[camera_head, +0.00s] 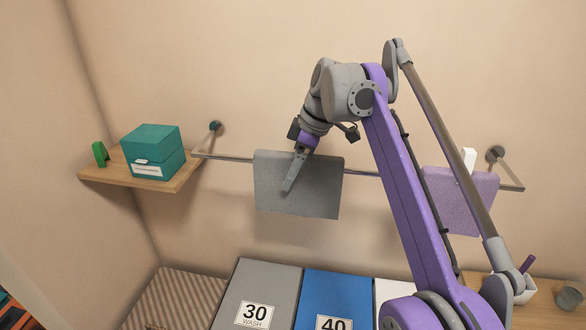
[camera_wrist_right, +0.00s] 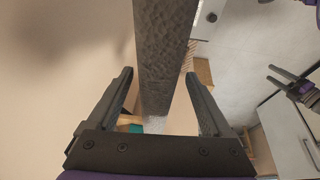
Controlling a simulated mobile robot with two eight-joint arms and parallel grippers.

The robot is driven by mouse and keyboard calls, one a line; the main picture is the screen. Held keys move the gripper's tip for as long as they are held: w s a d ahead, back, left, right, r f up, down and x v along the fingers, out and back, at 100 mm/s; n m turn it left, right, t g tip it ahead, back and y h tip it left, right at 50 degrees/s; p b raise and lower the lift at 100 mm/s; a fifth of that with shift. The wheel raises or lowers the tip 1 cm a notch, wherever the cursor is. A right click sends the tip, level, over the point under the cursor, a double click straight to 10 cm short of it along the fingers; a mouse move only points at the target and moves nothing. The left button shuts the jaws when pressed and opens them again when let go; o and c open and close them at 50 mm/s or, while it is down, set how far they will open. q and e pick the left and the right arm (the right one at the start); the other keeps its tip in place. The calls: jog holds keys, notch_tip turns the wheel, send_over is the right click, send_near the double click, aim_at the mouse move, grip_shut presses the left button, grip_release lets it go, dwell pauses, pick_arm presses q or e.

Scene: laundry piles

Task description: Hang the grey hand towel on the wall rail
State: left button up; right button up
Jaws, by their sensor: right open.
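The grey hand towel (camera_head: 322,190) hangs over the wall rail (camera_head: 225,157), left of its middle, its front face flat against the wall side. My right gripper (camera_head: 288,190) is in front of the towel, pointing down. In the right wrist view the right gripper (camera_wrist_right: 165,90) is open, with the grey towel (camera_wrist_right: 163,45) seen edge-on between and beyond its fingers. I cannot tell whether a finger touches the cloth. My left gripper (camera_wrist_right: 269,74) seems to show small at the right of the right wrist view; its jaw state is unclear.
A purple towel (camera_head: 460,200) hangs further right on the rail, partly behind my right arm. A wooden shelf (camera_head: 184,183) with a teal box (camera_head: 152,150) and a green object (camera_head: 100,154) is at left. Grey (camera_head: 265,280), blue (camera_head: 340,290) and white bins stand below.

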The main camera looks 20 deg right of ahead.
jog(key=p+v, duration=0.3)
jog(key=v, duration=0.7)
jog(key=shift+r, duration=0.4)
pick_arm(q)
jog(key=r, duration=0.1)
jog(key=w+r, duration=0.1)
jog(key=r, duration=0.1)
jog(key=w+r, duration=0.1)
jog(key=shift+w+r, duration=0.15)
jog(key=shift+r, duration=0.25)
